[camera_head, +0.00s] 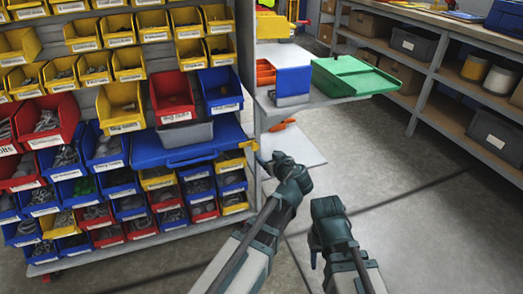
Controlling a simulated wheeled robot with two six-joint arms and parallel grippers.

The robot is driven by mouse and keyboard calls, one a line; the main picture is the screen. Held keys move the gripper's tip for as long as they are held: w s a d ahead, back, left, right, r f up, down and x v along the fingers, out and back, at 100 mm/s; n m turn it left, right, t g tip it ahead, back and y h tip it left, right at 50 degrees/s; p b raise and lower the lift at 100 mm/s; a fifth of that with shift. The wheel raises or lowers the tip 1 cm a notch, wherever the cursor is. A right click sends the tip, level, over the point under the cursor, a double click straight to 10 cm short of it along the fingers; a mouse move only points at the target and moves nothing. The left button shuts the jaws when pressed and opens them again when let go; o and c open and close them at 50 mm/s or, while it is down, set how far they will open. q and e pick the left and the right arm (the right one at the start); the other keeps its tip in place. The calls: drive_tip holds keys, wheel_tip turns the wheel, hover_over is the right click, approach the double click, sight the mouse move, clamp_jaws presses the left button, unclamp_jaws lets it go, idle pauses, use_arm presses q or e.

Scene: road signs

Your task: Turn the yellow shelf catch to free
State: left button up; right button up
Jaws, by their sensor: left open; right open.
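The yellow shelf catch (249,145) sits on the rack's right upright, at the right end of the blue pull-out shelf (200,150). Which way the catch is turned is too small to tell. My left gripper (263,160) is open, with its fingertips just below and right of the catch; whether they touch it I cannot tell. My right gripper (316,256) is open and empty, lower and to the right, over the floor; its fingers are mostly hidden.
A grey bin (185,135) stands on the blue shelf, among rows of coloured bins. Right of the rack, small shelves hold a blue box (293,82), a green tray (352,75) and an orange tool (281,125). Shelving (450,85) lines the right. The floor between is clear.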

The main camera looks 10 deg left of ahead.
sight(256, 147)
use_arm(q)
drive_tip(key=b+x, duration=0.4)
drive_tip(key=x, duration=0.8)
drive_tip(key=shift+f, duration=0.1)
drive_tip(key=shift+w+a+f+b, duration=0.2)
drive_tip(key=shift+w+a+b, duration=0.2)
drive_tip(key=shift+w, duration=0.1)
clamp_jaws()
